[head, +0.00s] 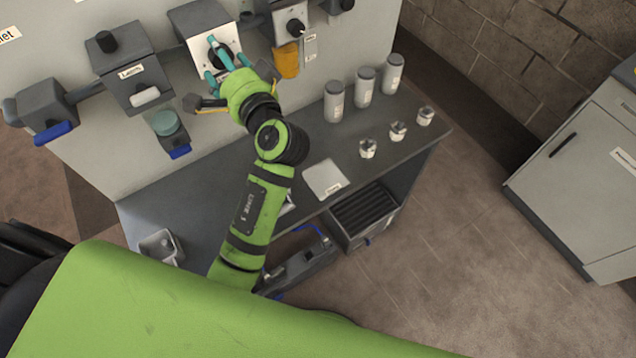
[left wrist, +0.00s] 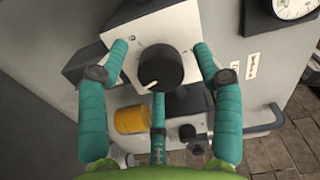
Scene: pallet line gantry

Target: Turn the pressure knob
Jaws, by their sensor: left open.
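The pressure knob looks to be the round black knob (left wrist: 160,68) on a light square plate (left wrist: 119,33), seen in the left wrist view. It has a white pointer mark toward its lower left. In the head view the knob (head: 221,56) is partly covered by my fingers. My left gripper (head: 214,59) is at the panel with its teal fingers open. In the left wrist view the fingers of my left gripper (left wrist: 160,60) stand to either side of the knob, with a third below it. I cannot tell whether they touch it. My right gripper is not in view.
A grey bench (head: 308,150) below the panel holds several grey canisters (head: 364,86) and small metal pieces (head: 397,132). A yellow cup-like part (head: 287,61) is right of the knob. Boxes with a lever (head: 146,97) and blue handles (head: 54,133) are left. A cabinet (head: 590,170) stands right.

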